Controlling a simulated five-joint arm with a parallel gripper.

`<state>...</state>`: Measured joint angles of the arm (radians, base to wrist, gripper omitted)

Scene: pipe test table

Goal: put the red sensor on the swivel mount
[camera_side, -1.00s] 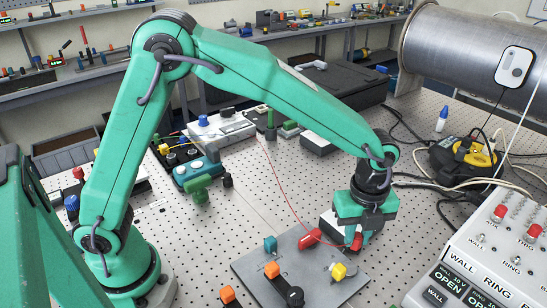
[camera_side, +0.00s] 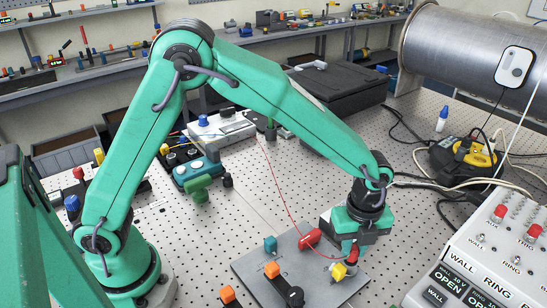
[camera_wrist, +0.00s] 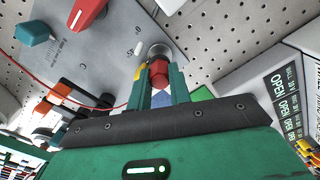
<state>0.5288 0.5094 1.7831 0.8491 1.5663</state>
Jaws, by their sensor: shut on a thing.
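My gripper (camera_side: 351,257) is over the right side of a grey plate (camera_side: 250,268) and is shut on a small red piece, which I take to be the red sensor (camera_side: 354,252). In the wrist view the red piece (camera_wrist: 158,74) is six-sided and sits between the fingertips (camera_wrist: 158,84), just in front of a round grey part (camera_wrist: 160,50). A thin red wire (camera_side: 288,205) runs to the gripper. A dark pivoting arm (camera_side: 288,292) on the plate may be the swivel mount; I cannot tell for sure. Whether the red piece touches anything below is hidden.
A yellow block (camera_side: 338,272) is close beside the fingers. A red knob (camera_side: 310,238), a teal block (camera_side: 270,244) and an orange block (camera_side: 272,269) are on the plate. A labelled switch panel (camera_side: 470,260) stands at right.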

